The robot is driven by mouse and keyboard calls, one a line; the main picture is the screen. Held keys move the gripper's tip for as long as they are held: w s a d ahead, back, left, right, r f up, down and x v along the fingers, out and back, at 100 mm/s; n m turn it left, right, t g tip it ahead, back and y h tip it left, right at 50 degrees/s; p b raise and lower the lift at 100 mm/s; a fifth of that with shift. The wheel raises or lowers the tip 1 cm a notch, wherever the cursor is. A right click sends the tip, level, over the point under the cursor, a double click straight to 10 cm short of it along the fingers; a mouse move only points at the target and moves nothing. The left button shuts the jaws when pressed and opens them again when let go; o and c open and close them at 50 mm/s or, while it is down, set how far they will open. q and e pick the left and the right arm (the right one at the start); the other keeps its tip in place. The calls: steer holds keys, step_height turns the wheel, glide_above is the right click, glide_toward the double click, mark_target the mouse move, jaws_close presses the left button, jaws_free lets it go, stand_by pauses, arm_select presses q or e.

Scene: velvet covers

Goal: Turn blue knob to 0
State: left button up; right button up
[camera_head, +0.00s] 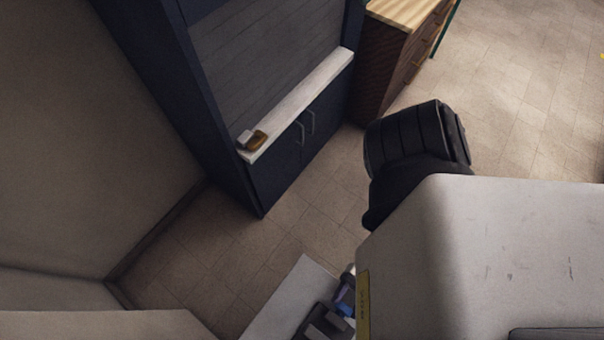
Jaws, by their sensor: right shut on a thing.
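A small blue knob (345,295) shows at the bottom middle, beside a pale flat panel (285,293). It is partly hidden by the large white body at its right, so its marking and angle cannot be read. My right gripper (328,318), dark grey, is at the bottom edge against the knob and appears shut on it. Its fingertips are small and partly cut off by the frame. My left gripper is not in view.
A dark blue cabinet (265,185) stands at upper left, with a white ledge (300,95) bearing a small golden-brown object (258,141). A wooden drawer unit (395,60) stands beside it. Tiled floor (530,90) is open at upper right.

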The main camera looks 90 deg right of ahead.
steer(key=n+p, duration=0.2)
steer(key=shift+r+n, duration=0.15)
steer(key=shift+n, duration=0.15)
steer(key=shift+f+n+p, duration=0.2)
steer(key=shift+n+p, duration=0.7)
steer(key=shift+n, duration=0.5)
steer(key=o, duration=0.9)
steer(key=shift+s, duration=0.1)
